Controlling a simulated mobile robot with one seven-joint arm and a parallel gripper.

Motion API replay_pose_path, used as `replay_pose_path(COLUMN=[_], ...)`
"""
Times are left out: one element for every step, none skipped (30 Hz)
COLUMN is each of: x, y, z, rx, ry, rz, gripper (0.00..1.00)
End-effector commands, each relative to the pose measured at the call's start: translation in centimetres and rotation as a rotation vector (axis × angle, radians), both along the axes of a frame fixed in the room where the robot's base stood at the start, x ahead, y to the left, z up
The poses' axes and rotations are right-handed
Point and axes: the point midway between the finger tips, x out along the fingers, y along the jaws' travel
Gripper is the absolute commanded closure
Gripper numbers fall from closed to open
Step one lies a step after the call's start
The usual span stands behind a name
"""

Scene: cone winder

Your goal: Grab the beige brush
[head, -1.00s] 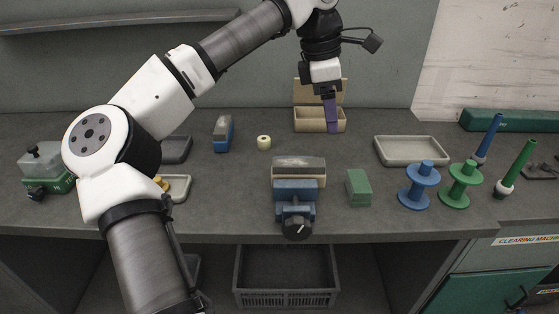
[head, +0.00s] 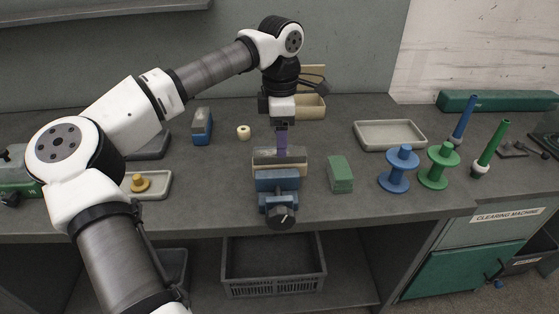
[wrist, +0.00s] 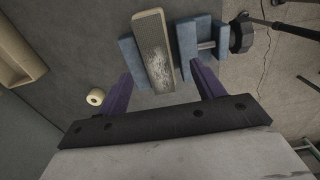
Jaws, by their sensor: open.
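The beige brush (head: 297,164), with a grey bristle face turned up, sits in the blue vise (head: 277,182) at the front middle of the bench. In the wrist view the brush (wrist: 153,50) lies between the two jaws of the vise (wrist: 188,46). My gripper (head: 282,153) points down just over the brush. In the wrist view its purple fingers (wrist: 162,80) are spread apart, one to each side of the brush's near end, with nothing held. Whether the fingers reach down to the brush's height is unclear.
A green block (head: 340,174) stands right of the vise, with blue (head: 398,170) and green (head: 438,167) spools beyond. A blue brush (head: 202,127) and a cream ring (head: 243,132) lie left. A beige open box (head: 312,107) is behind my gripper. A grey tray (head: 390,135) is back right.

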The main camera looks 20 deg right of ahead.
Motion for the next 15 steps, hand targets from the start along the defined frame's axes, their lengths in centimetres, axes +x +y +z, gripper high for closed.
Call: replay_pose_path(x=[0.1,0.3,0.4,0.4,0.4,0.4,0.4,0.4,0.4,0.4,0.4,0.4,0.4,0.4,0.4], y=[0.0,0.0,0.0,0.0,0.0,0.0,0.0,0.0,0.0,0.0,0.0,0.0,0.0,0.0,0.0], z=[-0.5,-0.9,-1.6,-2.2,-2.6,-3.1,-3.4,-3.6,-3.8,-3.9,-3.9,-3.9,-3.8,-3.8,-3.8], rx=[-0.001,-0.001,-0.001,-0.001,-0.001,0.000,0.000,-0.001,-0.001,-0.002,-0.002,-0.002,-0.002,-0.002,-0.002], ry=[0.003,0.003,0.004,0.004,0.003,0.002,0.002,0.002,0.002,0.002,0.002,0.001,0.001,0.001,0.001], rz=[0.000,0.000,0.000,0.000,-0.001,0.000,0.000,0.000,0.000,0.000,0.000,0.000,0.000,0.000,0.000], gripper=[0.33,0.33,0.33,0.33,0.33,0.33,0.33,0.33,0.33,0.33,0.33,0.33,0.33,0.33,0.37])
